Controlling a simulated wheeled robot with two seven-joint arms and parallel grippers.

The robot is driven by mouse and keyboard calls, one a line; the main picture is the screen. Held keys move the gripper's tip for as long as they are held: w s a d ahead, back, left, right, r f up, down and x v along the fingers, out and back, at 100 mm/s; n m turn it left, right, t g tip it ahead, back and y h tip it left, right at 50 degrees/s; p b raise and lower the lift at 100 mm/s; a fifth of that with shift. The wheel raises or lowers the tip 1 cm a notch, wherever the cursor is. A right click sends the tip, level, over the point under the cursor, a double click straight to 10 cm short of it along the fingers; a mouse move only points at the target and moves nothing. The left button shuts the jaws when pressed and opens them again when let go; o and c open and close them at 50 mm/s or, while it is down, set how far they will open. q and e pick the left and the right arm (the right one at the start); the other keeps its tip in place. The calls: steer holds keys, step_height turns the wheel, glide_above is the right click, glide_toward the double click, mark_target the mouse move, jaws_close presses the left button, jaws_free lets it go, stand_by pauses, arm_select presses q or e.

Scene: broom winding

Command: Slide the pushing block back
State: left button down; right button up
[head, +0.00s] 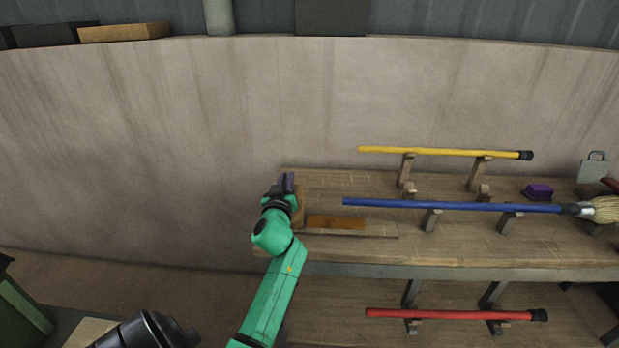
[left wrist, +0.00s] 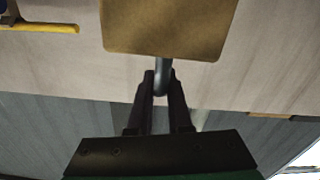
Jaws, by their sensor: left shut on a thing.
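The pushing block is a brown wooden block (left wrist: 165,28) with a grey metal handle (left wrist: 162,77), seen close up in the left wrist view. In the head view, a narrow part of the block (head: 298,205) shows at the left end of the workbench, mostly hidden behind my green arm. My left gripper (left wrist: 161,88) is shut on the handle, one dark finger on each side. It also shows in the head view (head: 286,183) at the bench's left end. A flat orange-brown wooden piece (head: 335,222) lies just right of the block.
The wooden workbench (head: 450,245) carries a yellow stick (head: 440,152) and a blue-handled broom (head: 450,206) on wooden supports. A purple block (head: 537,191) lies at the right. A red stick (head: 450,314) rests lower in front. A wall (head: 200,130) stands behind.

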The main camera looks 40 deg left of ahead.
arm_select(q)
steer(key=s+a, duration=0.2)
steer(key=a, duration=0.1)
steer(key=shift+s+r+p, duration=0.1)
steer(key=shift+r+p, duration=0.05)
steer(key=shift+p, duration=0.25)
steer(key=c, duration=0.8)
jaws_free()
steer(key=shift+a, duration=0.1)
steer(key=shift+c, duration=0.2)
steer(key=shift+a+f, duration=0.1)
steer(key=shift+f, duration=0.15)
